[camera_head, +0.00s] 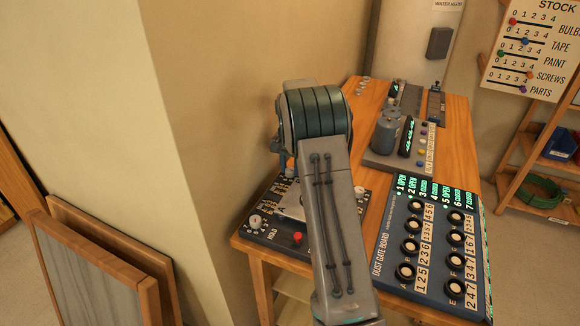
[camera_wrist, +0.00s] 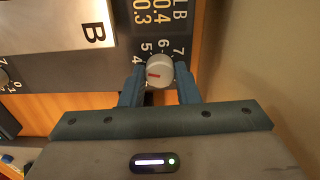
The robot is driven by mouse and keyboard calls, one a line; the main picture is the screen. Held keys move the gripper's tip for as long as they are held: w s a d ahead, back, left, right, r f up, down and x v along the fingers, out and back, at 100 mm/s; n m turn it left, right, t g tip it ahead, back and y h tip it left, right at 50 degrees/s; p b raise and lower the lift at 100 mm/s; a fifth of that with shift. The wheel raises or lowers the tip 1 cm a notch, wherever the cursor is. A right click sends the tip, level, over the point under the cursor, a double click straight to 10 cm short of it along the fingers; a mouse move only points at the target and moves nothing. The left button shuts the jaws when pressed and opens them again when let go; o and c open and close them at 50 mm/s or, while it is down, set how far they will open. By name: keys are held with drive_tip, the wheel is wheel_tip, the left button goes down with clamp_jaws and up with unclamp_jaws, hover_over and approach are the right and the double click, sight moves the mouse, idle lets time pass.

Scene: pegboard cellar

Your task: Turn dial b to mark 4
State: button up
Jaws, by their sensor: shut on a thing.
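Dial b (camera_wrist: 159,72), a round light grey knob with a red pointer line, shows in the wrist view on a dark panel (camera_wrist: 120,72) beside a large letter B. The marks 4, 5, 6 and 7 are seen around its upper side. The red line points left, to just below the 4; the scale there is partly covered by a finger. My gripper (camera_wrist: 159,80) is shut on the dial, one blue-grey finger on each side. In the head view my arm hides the gripper and this dial.
In the head view, another pale dial (camera_head: 255,221) and a red button (camera_head: 298,238) are on the panel left of my arm. A dust gate board (camera_head: 388,250) with several black knobs is close on the right. A grey cylinder (camera_head: 387,130) stands farther back on the wooden bench (camera_head: 456,135).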

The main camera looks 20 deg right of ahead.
drive_tip(key=shift+m, duration=0.6)
drive_tip(key=o, duration=1)
drive_tip(key=shift+c, duration=0.2)
drive_tip(key=shift+r, duration=0.1)
wheel_tip(320, 180, up, 14)
